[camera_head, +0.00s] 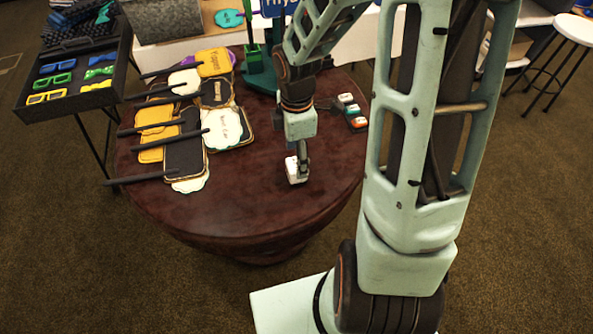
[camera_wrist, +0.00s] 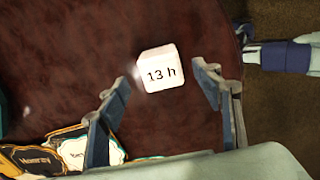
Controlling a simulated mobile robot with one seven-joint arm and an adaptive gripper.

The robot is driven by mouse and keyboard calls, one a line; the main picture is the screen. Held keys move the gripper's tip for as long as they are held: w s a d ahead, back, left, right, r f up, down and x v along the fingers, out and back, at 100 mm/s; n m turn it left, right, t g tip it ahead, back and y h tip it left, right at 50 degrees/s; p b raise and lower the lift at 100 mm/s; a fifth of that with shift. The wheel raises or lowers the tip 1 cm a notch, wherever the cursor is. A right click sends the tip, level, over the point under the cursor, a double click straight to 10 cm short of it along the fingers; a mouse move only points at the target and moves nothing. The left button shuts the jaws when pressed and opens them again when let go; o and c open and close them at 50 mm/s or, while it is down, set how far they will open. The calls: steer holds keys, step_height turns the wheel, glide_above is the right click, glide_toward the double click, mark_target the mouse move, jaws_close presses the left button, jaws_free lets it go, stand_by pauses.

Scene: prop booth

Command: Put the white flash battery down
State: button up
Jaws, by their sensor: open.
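The white flash battery (camera_head: 294,171) is a small white block on the dark red round table (camera_head: 250,218), near its front middle. In the wrist view the white battery (camera_wrist: 161,70) shows a face marked "13 h" and lies between and slightly beyond the fingertips. My gripper (camera_head: 301,160) points down at it from above. In the wrist view my gripper (camera_wrist: 165,85) has its two fingers spread, with a gap on both sides of the battery. The battery's underside is hidden, but it appears to rest on the tabletop.
Photo-prop signs on dark sticks (camera_head: 184,153) cover the table's left side. Several small blocks with coloured parts (camera_head: 350,110) stand at the right back. A black tray of glasses (camera_head: 72,80) is at the left. The table front is clear.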

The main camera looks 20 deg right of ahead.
mark_target(290, 164)
step_height(290, 164, down, 4)
steer(key=shift+s+r+b, duration=0.1)
steer(key=shift+r+b, duration=0.1)
steer(key=shift+b, duration=0.15)
jaws_close()
steer(key=shift+r, duration=0.2)
